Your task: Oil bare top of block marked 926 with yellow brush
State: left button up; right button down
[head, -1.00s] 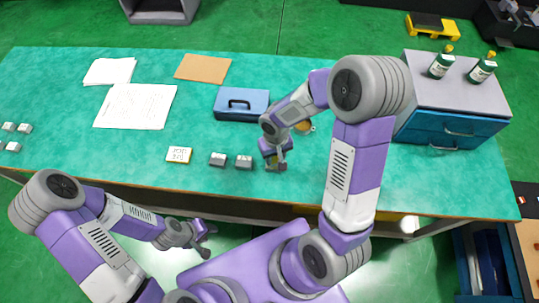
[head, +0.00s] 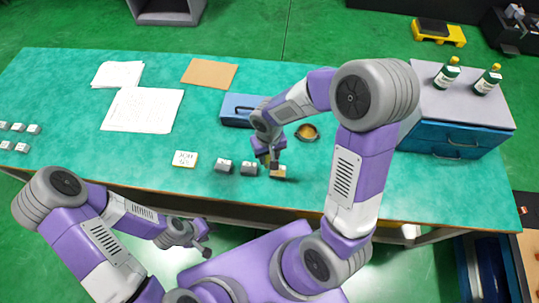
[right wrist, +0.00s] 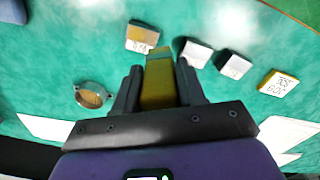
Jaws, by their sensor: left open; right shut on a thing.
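My right gripper (head: 269,161) is shut on the yellow brush (right wrist: 158,82), which sticks out between its fingers in the right wrist view. The brush tip is close to a small block (head: 278,172) with a tan-brown top; that block also shows in the right wrist view (right wrist: 141,36), and I cannot tell whether they touch. Its label is too small to read surely. Two grey blocks (head: 248,168) (head: 223,166) stand to its left in the head view. A round dish with amber content (head: 307,132) sits behind. My left gripper (head: 205,239) is open and empty, off the table's front edge.
A yellow-edged card (head: 185,159) lies left of the blocks. A blue case (head: 238,110) stands behind them. Papers (head: 142,110) and a brown sheet (head: 209,73) lie at back left, several small blocks (head: 20,137) at far left. A blue drawer cabinet (head: 455,140) with two bottles is at right.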

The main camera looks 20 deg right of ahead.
jog(key=shift+r+p, duration=0.95)
jog(key=shift+r, duration=0.65)
jog(key=shift+f, duration=0.1)
